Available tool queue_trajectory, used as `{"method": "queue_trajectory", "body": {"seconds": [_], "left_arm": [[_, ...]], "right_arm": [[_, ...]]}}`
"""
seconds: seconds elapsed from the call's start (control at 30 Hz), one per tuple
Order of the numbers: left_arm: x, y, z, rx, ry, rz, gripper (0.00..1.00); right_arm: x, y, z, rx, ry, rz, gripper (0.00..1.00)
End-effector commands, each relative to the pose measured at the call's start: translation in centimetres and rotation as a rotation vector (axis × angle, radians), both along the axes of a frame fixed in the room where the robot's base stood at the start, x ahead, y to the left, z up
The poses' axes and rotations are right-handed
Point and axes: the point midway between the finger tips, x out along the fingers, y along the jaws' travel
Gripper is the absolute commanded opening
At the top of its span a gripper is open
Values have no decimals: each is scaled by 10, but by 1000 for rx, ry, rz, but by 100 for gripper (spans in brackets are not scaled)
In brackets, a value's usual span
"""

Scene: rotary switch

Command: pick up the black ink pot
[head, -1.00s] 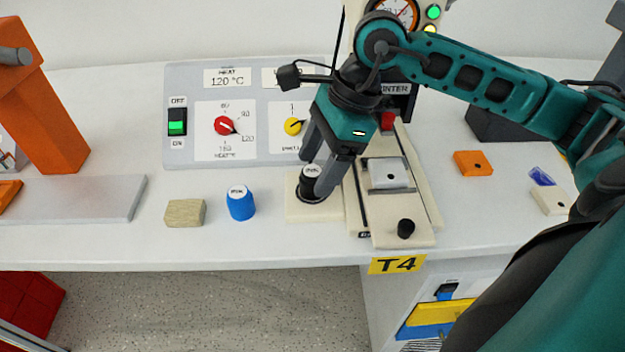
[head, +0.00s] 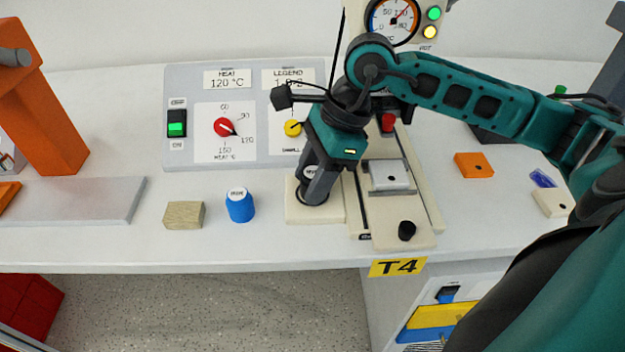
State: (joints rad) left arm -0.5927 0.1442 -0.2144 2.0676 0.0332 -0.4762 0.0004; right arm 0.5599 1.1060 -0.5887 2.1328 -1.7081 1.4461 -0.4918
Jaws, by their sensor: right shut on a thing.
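The black ink pot (head: 310,173) has a white label on top. It is at the cream square base (head: 328,214) beside the printing machine, and mostly hidden by the fingers. My right gripper (head: 316,188) comes down from above and is shut on the pot. I cannot tell whether the pot has left its seat in the base. My left gripper is not in view.
A blue ink pot (head: 240,206) and a wooden block (head: 184,214) stand left of the base. The machine's cream slide (head: 403,230) with a black knob is close on the right. A control panel (head: 245,112) stands behind.

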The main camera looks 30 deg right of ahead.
Motion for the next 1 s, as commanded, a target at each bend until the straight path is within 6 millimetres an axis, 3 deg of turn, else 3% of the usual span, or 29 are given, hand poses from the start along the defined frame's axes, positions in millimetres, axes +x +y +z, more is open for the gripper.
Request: {"method": "queue_trajectory", "body": {"seconds": [0.1,0.37,0.8,1.0], "left_arm": [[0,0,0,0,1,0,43],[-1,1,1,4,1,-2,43],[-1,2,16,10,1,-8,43],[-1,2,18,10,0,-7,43]], "right_arm": [[0,0,0,-1,0,0,12],[0,0,4,-1,-1,-1,12],[1,0,84,0,-6,1,12],[0,0,100,1,-1,0,12]]}}
